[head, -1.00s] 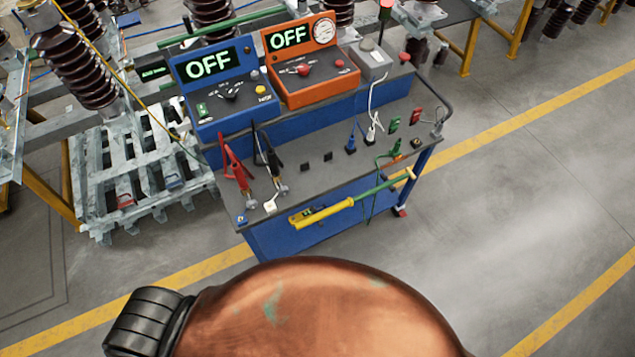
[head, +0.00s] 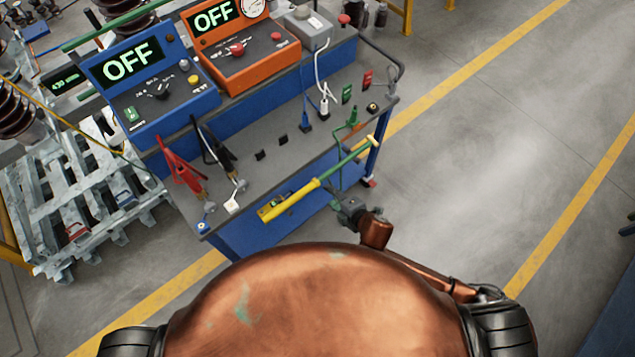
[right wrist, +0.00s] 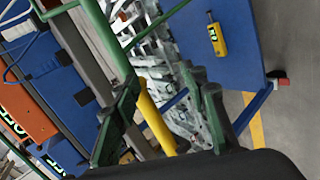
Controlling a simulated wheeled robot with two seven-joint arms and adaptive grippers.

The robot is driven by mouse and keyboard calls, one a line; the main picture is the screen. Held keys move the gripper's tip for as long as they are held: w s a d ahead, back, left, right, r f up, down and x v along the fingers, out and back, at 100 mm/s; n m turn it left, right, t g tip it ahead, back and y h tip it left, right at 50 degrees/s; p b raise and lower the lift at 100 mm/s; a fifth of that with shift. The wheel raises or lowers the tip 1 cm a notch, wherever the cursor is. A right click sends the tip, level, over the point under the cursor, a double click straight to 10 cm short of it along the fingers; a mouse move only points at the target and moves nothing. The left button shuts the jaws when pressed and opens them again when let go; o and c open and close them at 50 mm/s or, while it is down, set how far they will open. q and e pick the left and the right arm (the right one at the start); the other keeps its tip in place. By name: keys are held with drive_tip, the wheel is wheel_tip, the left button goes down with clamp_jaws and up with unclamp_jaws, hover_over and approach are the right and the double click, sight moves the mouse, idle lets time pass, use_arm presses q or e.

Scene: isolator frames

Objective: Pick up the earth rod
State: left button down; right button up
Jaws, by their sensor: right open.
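The earth rod (head: 290,201) is a long rod, yellow at its near left part and green toward its far right end. It lies slanted along the front of the blue test trolley. A thin green cable hangs by its green part. My right gripper (head: 350,210) is open just below and to the right of the rod's middle, apart from it in the head view. In the right wrist view the rod's yellow part (right wrist: 154,115) shows between the two open fingers (right wrist: 160,82); its depth between them is hard to tell. My left gripper is not in view.
The trolley's grey top (head: 272,175) carries a blue unit (head: 150,90) and an orange unit (head: 235,45), both reading OFF. Red and black clamps (head: 182,170) lie at its left. A yellow handheld device (right wrist: 217,38) shows against a blue panel. Grey floor is open at right.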

sight(310, 190)
drive_tip(key=s+a+r+n+y, duration=0.1)
drive_tip(key=s+a+r+n, duration=0.1)
drive_tip(key=a+r, duration=0.25)
drive_tip(key=b+x, duration=0.2)
drive_tip(key=x, duration=0.4)
drive_tip(key=shift+w+f, duration=0.15)
drive_tip(key=shift+w, duration=0.25)
clamp_jaws()
